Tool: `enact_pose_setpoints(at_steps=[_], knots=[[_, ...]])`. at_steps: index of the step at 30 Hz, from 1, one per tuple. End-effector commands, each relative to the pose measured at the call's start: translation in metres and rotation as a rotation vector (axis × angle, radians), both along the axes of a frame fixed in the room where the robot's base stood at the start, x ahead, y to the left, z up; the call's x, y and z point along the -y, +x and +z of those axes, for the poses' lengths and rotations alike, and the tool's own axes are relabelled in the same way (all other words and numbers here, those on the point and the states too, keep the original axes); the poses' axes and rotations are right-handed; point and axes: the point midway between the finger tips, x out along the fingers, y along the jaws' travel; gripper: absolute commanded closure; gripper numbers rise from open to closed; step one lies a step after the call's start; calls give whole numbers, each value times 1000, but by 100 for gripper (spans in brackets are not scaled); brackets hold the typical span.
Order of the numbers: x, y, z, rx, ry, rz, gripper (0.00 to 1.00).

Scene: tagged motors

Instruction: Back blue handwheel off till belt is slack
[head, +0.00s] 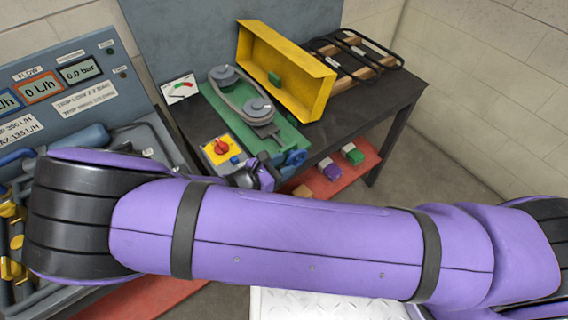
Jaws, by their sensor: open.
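The blue handwheel (295,158) sits at the near right end of the green motor base (285,138) on the dark bench. The grey belt (232,98) runs around two grey pulleys, the far one (224,75) and the near one (259,108). I cannot tell how tight it is. My gripper (268,177) is open, just left of the handwheel and close to it; my purple arm hides part of it. I cannot tell whether it touches the wheel.
A yellow guard (285,70) stands open behind the belt. A yellow box with a red switch (221,148) is left of the gripper. Purple (332,172) and green (353,155) blocks sit on a red shelf below. Black racks (355,52) lie at the back right.

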Motion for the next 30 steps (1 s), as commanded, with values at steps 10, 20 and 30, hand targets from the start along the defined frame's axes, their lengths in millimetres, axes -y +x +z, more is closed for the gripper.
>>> enact_pose_setpoints(at_steps=[10,20,30], knots=[[-50,-33,10,-2,4,2,58],[-81,-54,17,-1,2,2,58],[-83,-56,18,0,1,1,56]])
